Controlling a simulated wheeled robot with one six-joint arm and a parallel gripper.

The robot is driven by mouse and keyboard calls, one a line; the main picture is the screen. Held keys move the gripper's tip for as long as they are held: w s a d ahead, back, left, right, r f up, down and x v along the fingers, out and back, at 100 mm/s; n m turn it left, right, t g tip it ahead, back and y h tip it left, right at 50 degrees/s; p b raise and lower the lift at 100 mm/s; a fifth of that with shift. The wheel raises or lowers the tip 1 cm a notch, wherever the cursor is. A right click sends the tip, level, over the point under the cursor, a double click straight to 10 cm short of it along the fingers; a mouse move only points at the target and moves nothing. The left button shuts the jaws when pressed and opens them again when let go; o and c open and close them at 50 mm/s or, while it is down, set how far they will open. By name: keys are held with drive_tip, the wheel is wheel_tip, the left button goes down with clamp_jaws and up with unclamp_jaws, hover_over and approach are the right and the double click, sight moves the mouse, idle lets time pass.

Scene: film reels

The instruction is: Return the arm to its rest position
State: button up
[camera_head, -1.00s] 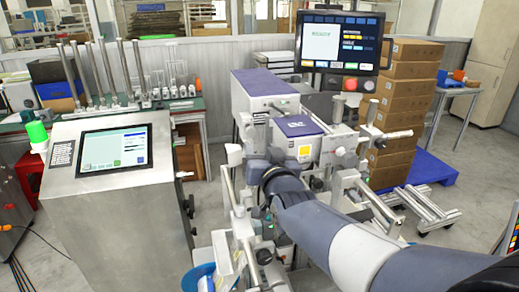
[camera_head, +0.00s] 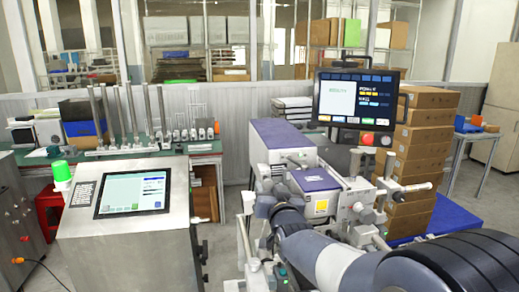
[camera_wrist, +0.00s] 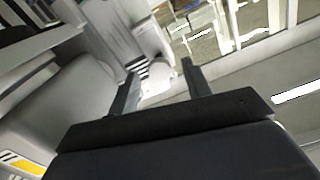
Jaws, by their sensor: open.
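My gripper (camera_wrist: 160,78) shows in the wrist view with its two dark fingers apart and nothing between them. Beyond the fingers are pale grey machine-like surfaces and a bright window area. In the head view my arm reaches from the lower right toward the machine with purple covers (camera_head: 280,140) at the centre. The gripper itself is hard to make out there, at the far end of the arm among the machine's parts. I cannot tell whether it touches anything.
A steel console with a tilted screen (camera_head: 132,194) and a green lamp (camera_head: 61,171) stands at left. A monitor (camera_head: 354,99) rises behind the machine. Stacked cardboard boxes (camera_head: 412,150) stand on a blue pallet (camera_head: 450,219) at right. A green bench (camera_head: 150,149) is at the back left.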

sight(268, 188)
drive_tip(key=x, duration=0.3)
drive_tip(key=shift+w+p, duration=0.15)
drive_tip(key=shift+p, duration=0.25)
drive_tip(key=shift+f, duration=1)
